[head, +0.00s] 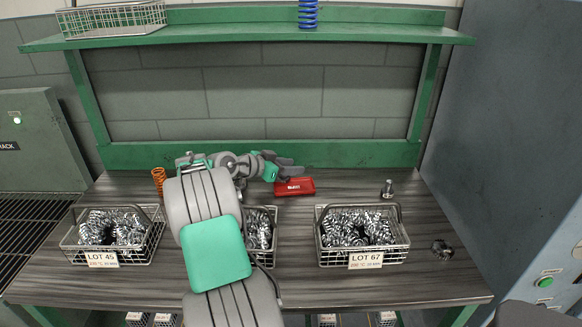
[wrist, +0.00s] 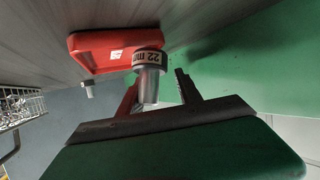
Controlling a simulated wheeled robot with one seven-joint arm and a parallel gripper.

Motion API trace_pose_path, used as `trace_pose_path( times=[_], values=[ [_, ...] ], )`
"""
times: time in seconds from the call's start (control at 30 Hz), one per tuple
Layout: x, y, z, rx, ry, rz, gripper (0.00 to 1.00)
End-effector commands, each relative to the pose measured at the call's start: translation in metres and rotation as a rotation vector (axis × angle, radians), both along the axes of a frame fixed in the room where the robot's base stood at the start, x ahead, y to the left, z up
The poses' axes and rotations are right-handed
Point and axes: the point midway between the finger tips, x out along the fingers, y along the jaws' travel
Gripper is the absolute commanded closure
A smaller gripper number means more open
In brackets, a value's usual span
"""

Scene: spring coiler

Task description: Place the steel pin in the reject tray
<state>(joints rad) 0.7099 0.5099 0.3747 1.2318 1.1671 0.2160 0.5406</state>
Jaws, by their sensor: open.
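The reject tray (head: 293,187) is a small red tray near the back of the bench, and it also shows in the wrist view (wrist: 88,42). A grey steel pin (wrist: 150,82) with a pale collar marked "22 mm" shows in the wrist view. Its collar overlaps the tray's edge in the picture; I cannot tell whether it rests in the tray or just beside it. My gripper (wrist: 158,80) is open, its fingers apart on either side of the pin's free end. In the head view my gripper (head: 291,170) is just behind the tray, and the pin is hidden.
A small grey post-like part (head: 388,189) stands at the back right. Wire baskets of springs, LOT 45 (head: 102,260) and LOT 67 (head: 365,260), stand in front, with another behind my arm. An orange spring (head: 158,180) stands at left. A metal part (head: 442,250) lies at right.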

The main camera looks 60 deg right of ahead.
Motion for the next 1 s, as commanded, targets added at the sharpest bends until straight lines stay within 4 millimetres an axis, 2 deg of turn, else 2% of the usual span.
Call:
trace_pose_path(
  times=[0.17,0.4,0.5,0.63,0.9,1.0],
  values=[
    [0.015,0.027,0.014,-0.002,-0.002,0.004,0.59],
    [0.041,0.077,0.037,-0.001,-0.002,0.005,0.59],
    [0.047,0.091,0.043,0.000,0.000,0.003,0.59],
    [0.051,0.099,0.047,-0.001,0.000,0.001,0.59],
    [0.050,0.099,0.048,0.000,-0.001,0.000,0.59],
    [0.051,0.099,0.065,-0.002,-0.001,-0.001,0.59]
  ],
)
